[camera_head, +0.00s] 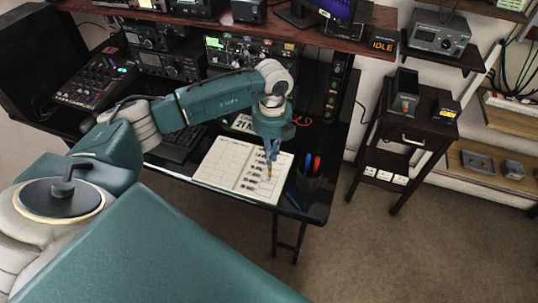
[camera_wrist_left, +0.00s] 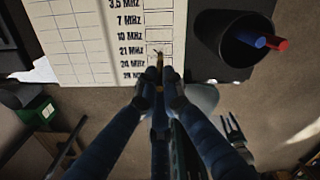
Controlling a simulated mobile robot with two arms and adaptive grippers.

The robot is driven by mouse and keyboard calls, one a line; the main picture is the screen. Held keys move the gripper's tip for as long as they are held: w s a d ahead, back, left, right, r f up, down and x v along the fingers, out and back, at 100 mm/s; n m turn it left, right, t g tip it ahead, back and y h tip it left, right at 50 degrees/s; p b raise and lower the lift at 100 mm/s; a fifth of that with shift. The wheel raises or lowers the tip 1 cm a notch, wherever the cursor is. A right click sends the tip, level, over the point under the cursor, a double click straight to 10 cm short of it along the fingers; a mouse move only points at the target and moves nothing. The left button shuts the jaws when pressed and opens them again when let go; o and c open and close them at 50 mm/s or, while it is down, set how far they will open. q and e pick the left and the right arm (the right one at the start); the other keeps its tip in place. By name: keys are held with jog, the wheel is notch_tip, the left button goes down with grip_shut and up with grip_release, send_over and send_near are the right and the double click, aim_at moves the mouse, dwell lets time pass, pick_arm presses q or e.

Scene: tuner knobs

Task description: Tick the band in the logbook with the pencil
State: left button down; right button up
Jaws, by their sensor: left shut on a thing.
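The open logbook (camera_head: 222,160) lies on the dark desk near its front edge. In the left wrist view, the logbook page (camera_wrist_left: 98,28) lists bands from 3.5 MHz down past 21 and 24 MHz, each with a box beside it. My left gripper (camera_head: 271,157) points down over the right page, shut on the pencil (camera_head: 269,172). In the wrist view, the gripper (camera_wrist_left: 160,88) holds the pencil (camera_wrist_left: 160,66) with its tip at the 21 MHz box. A small dark mark seems to show by the tip; contact is unclear. My right gripper is out of view.
A dark pen cup (camera_wrist_left: 222,40) with red and blue pens stands just right of the logbook. A card (camera_head: 243,123) reading "21 M…" stands behind the book, partly hidden by my arm. A keyboard (camera_head: 178,145) lies to the left. Radios (camera_head: 170,66) line the back.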

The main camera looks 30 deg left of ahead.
pick_arm(q)
jog(key=shift+w+d+b, duration=0.35)
jog(key=shift+w+d, duration=0.25)
jog(key=shift+w, duration=0.1)
dwell(0.6)
jog(key=shift+r, duration=0.1)
notch_tip(320, 180, up, 6)
jog(key=p, duration=0.4)
dwell(0.3)
